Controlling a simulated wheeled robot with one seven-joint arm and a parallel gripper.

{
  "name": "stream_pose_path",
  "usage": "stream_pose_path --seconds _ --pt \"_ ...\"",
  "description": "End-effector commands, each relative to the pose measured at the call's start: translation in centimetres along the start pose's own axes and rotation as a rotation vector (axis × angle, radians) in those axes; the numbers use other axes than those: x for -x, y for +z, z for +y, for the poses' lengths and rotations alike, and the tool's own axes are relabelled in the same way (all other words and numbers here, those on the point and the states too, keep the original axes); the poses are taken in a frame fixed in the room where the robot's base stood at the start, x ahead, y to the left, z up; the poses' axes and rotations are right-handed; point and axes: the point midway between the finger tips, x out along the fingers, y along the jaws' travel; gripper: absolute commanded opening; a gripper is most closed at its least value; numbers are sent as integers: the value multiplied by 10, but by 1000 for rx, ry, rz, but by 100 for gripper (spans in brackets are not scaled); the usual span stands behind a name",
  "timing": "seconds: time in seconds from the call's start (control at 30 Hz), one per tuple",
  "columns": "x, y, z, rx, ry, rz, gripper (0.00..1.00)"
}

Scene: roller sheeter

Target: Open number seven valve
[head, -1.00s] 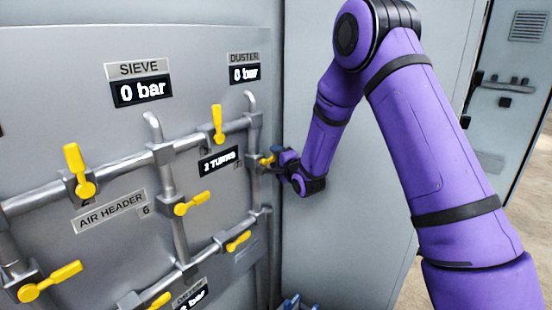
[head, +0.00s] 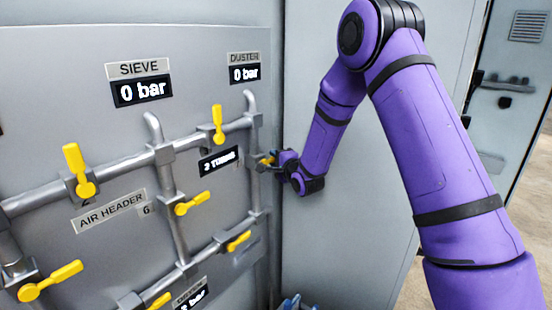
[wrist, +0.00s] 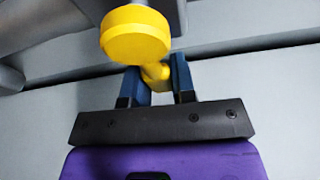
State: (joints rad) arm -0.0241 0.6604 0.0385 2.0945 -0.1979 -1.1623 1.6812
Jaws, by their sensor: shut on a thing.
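My gripper (head: 274,161) is at the right edge of the pipe panel, shut on a small yellow valve handle (head: 267,160) on the right vertical pipe below the DUSTER display. In the wrist view, the round yellow hub of this valve (wrist: 135,35) is near the top. Its lever (wrist: 156,72) runs between the two blue fingers of my gripper (wrist: 160,80). My gripper hides part of the handle in the head view, and I cannot read a number seven beside it.
Other yellow handles are on the pipes, one above left (head: 217,122) and one lower (head: 238,241). The DUSTER display (head: 244,74) and SIEVE display (head: 141,91) read 0 bar. A small sign (head: 218,160) reads "2 TURNS". A grey wall (head: 345,225) is close right of my gripper.

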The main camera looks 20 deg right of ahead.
Motion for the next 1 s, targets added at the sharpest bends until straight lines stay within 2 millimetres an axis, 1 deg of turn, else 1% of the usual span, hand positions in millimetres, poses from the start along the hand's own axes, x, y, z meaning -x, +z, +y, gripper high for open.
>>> stream_pose_path --seconds 0.17,0.37,0.67,1.0 --pt "1 -2 7 -106 44 4 0" --pt "2 0 18 -272 112 4 0" --pt "4 6 34 -537 221 4 0" --pt "9 19 48 -837 344 3 0"
